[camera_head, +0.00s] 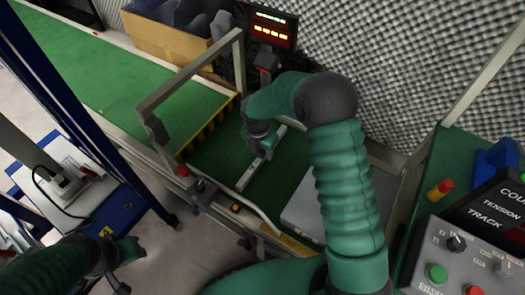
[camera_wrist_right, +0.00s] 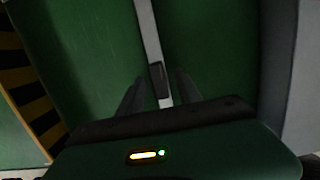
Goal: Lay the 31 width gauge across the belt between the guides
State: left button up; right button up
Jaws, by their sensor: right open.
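A slim light-grey bar, apparently the width gauge (camera_head: 247,175), lies on the dark green belt (camera_head: 212,158); no number on it is readable. In the right wrist view the bar (camera_wrist_right: 149,32) runs down from the top edge, with a dark grip block (camera_wrist_right: 157,76) on it. My right gripper (camera_head: 264,149) is over the bar in the head view. In the right wrist view its open fingers (camera_wrist_right: 158,92) stand on either side of the bar, around the dark block; contact is not visible. My left gripper (camera_head: 125,254) is at the lower left, away from the belt, its jaws unclear.
A metal frame (camera_head: 190,70) stands over the belt beside a yellow-black striped edge (camera_head: 208,125). A grey plate (camera_head: 302,208) lies right of the bar. A control box (camera_head: 465,255) is at lower right. A cardboard box (camera_head: 165,38) and lit display (camera_head: 272,28) stand behind.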

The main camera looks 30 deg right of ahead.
aim_at(260, 154)
notch_tip(260, 154, up, 11)
jog(key=a+p, duration=0.2)
jog(key=p, duration=0.3)
jog(key=s+a+r+m, duration=0.1)
jog(key=s+a+m, duration=0.1)
jog(key=s+m, duration=0.7)
jog(key=s+a+r+m+t+y, duration=0.1)
jog(key=s+a+r+m, duration=0.1)
jog(key=s+m, duration=0.8)
jog(key=m, duration=0.5)
jog(key=shift+t+y+b, duration=0.3)
